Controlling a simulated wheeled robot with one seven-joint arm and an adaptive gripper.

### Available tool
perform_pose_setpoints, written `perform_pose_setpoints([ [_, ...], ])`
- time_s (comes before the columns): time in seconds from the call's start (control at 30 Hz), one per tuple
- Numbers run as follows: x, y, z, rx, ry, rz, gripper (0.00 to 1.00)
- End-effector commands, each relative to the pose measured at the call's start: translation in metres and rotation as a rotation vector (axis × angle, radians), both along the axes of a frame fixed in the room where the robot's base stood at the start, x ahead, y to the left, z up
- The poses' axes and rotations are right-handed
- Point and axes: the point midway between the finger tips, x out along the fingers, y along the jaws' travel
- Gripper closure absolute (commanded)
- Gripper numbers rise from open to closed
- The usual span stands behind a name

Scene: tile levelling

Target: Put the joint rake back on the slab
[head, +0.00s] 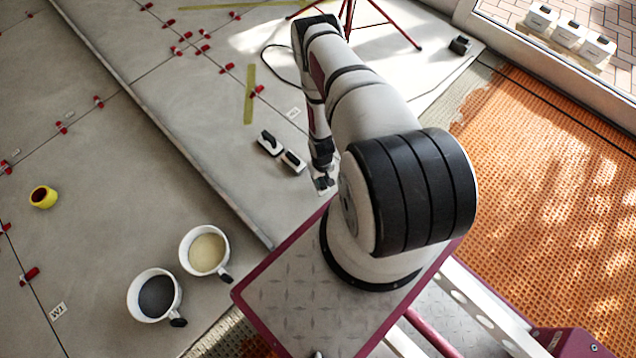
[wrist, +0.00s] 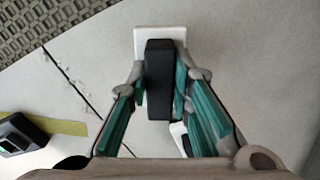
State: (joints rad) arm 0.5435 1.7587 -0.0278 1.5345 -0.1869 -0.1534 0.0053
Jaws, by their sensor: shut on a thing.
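My gripper (wrist: 158,92) is shut on the black handle of a block-like tool with a white plate (wrist: 160,34), which I take to be the joint rake. In the head view my gripper (head: 323,172) hangs beside my base, over the grey slab (head: 240,180). The held tool is mostly hidden there, and I cannot tell whether it touches the slab. Two white tools with black tops, one (head: 269,143) and another (head: 293,161), lie on the slab left of my gripper. In the wrist view a white and black thing (wrist: 181,140) shows partly behind the right finger.
Two white buckets, one with pale powder (head: 207,251) and one with dark filling (head: 155,297), stand at the lower left. A yellow cup (head: 43,197) is farther left. Red clips line the joints. A raised slab edge (head: 165,125) runs diagonally. Orange matting (head: 545,170) lies right.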

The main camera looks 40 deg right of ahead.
Motion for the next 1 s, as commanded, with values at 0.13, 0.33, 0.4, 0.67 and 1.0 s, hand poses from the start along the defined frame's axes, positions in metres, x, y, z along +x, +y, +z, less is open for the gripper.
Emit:
perform_pose_setpoints([
  [0.13,0.009,-0.001,-0.001,0.000,-0.001,0.000,1.00],
  [0.33,0.015,-0.001,-0.025,0.000,0.001,0.000,1.00],
  [0.4,0.015,-0.001,-0.034,0.000,0.001,0.000,1.00],
  [0.67,0.015,-0.001,-0.036,0.000,-0.001,0.000,1.00],
  [1.0,0.015,-0.001,-0.039,0.000,0.000,0.000,0.60],
])
